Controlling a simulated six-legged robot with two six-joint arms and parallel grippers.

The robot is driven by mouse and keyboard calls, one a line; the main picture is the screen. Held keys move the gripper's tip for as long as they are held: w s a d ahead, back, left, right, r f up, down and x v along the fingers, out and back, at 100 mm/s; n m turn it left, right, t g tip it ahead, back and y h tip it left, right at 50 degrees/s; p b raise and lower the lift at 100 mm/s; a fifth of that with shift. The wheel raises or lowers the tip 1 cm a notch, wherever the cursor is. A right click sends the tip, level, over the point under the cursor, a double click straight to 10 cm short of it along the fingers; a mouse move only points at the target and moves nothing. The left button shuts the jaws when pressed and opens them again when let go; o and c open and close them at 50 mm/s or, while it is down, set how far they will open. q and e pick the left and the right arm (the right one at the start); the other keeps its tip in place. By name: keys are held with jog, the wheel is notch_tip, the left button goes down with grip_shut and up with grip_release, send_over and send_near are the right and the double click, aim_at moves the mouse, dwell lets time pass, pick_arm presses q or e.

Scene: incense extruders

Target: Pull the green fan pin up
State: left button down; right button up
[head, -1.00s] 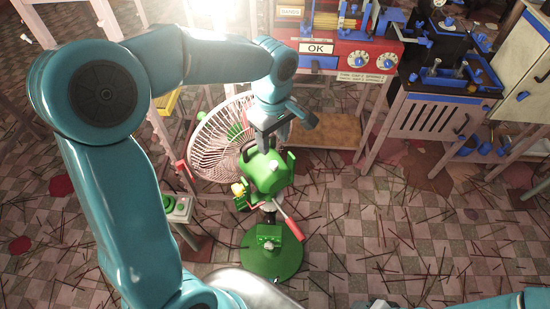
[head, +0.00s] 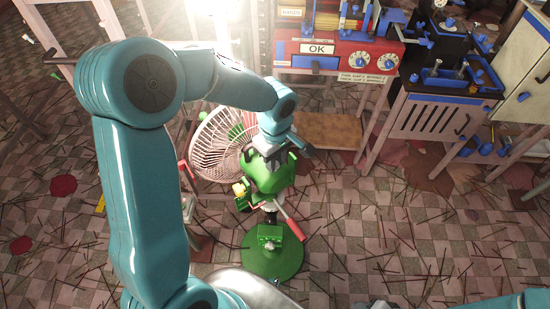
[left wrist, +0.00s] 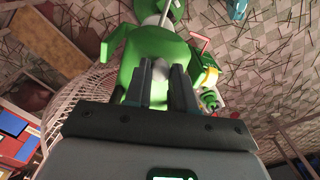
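The green fan's motor housing (head: 272,176) sits behind its pale round grille (head: 216,143), on a stand with a round green base (head: 272,258). My left gripper (head: 268,152) is at the top of the housing, pointing down. In the left wrist view, the two fingers of my left gripper (left wrist: 160,82) stand a little apart in front of the green housing (left wrist: 150,50). A small grey piece shows between them; I cannot tell whether it is the pin or whether the fingers press on it. The pin is not clearly visible in the head view.
A red and white lever (head: 290,223) sticks out from the stand. A red machine marked OK (head: 320,48) and a dark-topped bench (head: 440,100) stand at the back. Thin sticks litter the tiled floor (head: 400,230), which is otherwise open at the right.

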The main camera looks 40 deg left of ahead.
pick_arm(q)
jog(key=shift+w+r, duration=0.1)
jog(key=shift+r, duration=0.85)
jog(key=c, duration=1.1)
grip_release()
jog(key=shift+o, duration=0.8)
notch_tip(320, 180, up, 16)
jog(key=shift+r, duration=0.2)
